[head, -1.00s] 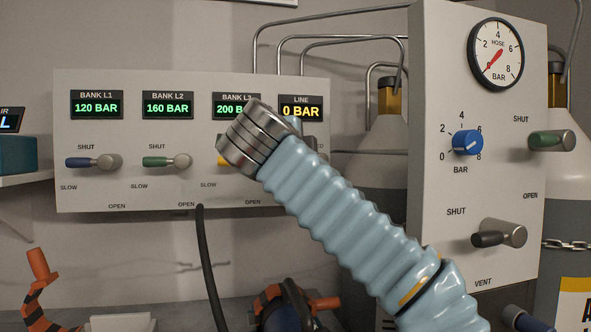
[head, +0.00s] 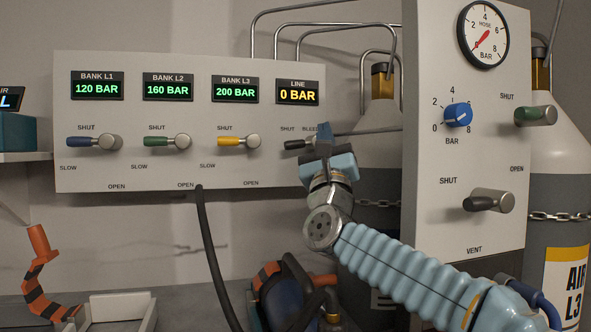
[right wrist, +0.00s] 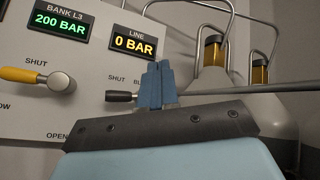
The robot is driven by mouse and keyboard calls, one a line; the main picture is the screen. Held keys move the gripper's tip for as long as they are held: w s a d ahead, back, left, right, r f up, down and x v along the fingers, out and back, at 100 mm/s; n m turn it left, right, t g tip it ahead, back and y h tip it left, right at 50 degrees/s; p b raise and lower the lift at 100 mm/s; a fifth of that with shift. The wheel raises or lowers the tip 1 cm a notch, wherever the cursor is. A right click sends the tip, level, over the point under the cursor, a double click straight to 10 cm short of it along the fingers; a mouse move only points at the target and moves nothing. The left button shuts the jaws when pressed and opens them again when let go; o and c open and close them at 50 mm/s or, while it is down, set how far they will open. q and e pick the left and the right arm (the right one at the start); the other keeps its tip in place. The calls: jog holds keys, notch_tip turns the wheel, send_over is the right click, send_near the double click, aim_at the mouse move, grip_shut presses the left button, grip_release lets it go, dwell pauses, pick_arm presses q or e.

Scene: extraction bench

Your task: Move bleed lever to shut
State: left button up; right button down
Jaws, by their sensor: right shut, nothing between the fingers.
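The bleed lever (head: 298,144) has a short black handle at the right end of the bank panel, below the LINE display. Its handle lies level and points left, under the word SHUT; it also shows in the right wrist view (right wrist: 120,96). My right gripper (head: 323,138) is shut and empty, its blue fingertips pointing up in front of the lever's pivot end. In the right wrist view the fingers (right wrist: 157,80) stand just right of the black handle and hide the pivot. I cannot tell whether they touch it. My left gripper is out of view.
The bank panel (head: 70,170) also carries a blue (head: 84,142), a green (head: 158,142) and a yellow lever (head: 232,141). The vent panel (head: 425,200) stands close on the right, with gas cylinders (head: 373,140) behind. A black hose (head: 207,250) hangs below the bank panel.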

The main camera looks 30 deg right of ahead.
aim_at(303, 144)
notch_tip(303, 144, down, 11)
jog(key=w+a+n+y+b, duration=0.1)
jog(key=w+n+y, duration=0.1)
jog(key=y, duration=0.7)
pick_arm(q)
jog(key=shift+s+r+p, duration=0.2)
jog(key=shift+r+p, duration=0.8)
jog(key=shift+p, duration=0.35)
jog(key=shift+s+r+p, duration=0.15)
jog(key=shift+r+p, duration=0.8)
jog(key=shift+p, duration=0.35)
pick_arm(e)
jog(key=x, duration=1)
jog(key=shift+a+r+m, duration=0.15)
jog(key=shift+a+m, duration=0.05)
jog(key=shift+m, duration=0.1)
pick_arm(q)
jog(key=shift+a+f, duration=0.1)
pick_arm(e)
jog(key=shift+w, duration=0.1)
